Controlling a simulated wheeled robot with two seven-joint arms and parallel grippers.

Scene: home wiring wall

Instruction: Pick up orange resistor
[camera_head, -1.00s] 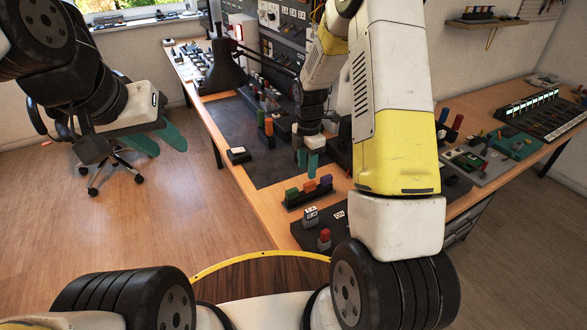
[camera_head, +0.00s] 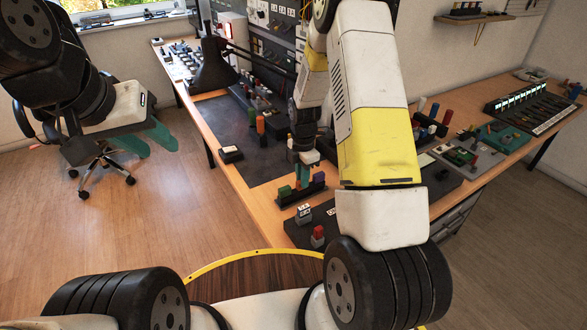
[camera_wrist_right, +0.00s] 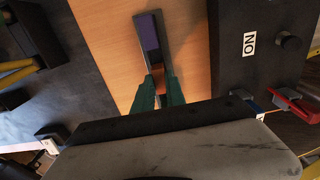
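The orange resistor is a small block in a dark rack (camera_head: 285,199) on the bench, between a green block (camera_head: 285,191) and a purple block (camera_head: 319,178). My right gripper (camera_head: 302,178) points down over the rack's middle and largely hides the orange resistor in the head view. In the right wrist view the orange resistor (camera_wrist_right: 159,76) shows between the two green fingertips of my right gripper (camera_wrist_right: 160,84), with the purple block (camera_wrist_right: 148,34) beyond. I cannot tell whether the fingers press on it. My left gripper (camera_head: 147,143) is open and empty, far left above the floor.
A red-topped switch (camera_head: 318,233) stands near the bench's front. A dark mat (camera_head: 265,155) lies behind the rack, with a small white-topped box (camera_head: 230,153) on it.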

